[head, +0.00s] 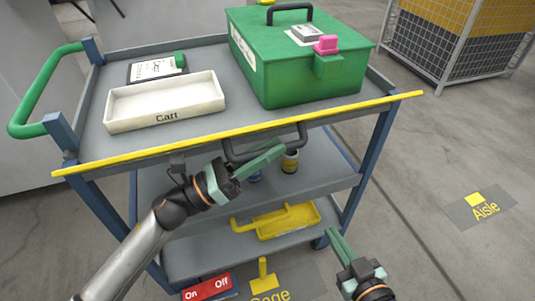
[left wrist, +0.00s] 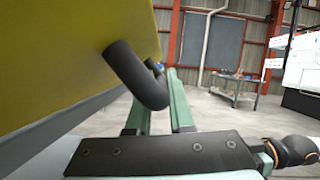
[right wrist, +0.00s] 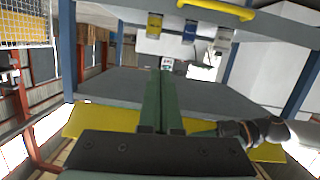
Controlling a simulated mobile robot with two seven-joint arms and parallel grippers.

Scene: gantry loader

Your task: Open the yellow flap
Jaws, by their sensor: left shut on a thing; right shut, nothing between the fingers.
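The yellow flap (head: 200,141) runs along the front edge of the cart's top shelf and shows as a thin yellow strip in the head view. Its black bar handle (head: 302,133) sticks out from the front. In the left wrist view the flap (left wrist: 60,55) is a broad yellow face with the curved handle (left wrist: 135,78) on it. My left gripper (head: 268,155) is shut on the handle. My right gripper (head: 332,236) is shut and empty, low in front of the cart's right side; its fingers (right wrist: 166,90) lie together in the right wrist view.
On the top shelf stand a white tray (head: 165,103) marked Cart, a clipboard (head: 150,69) and a green toolbox (head: 300,80) with a pink latch. Small bottles (head: 290,161) stand on the middle shelf, a yellow tray (head: 285,222) below.

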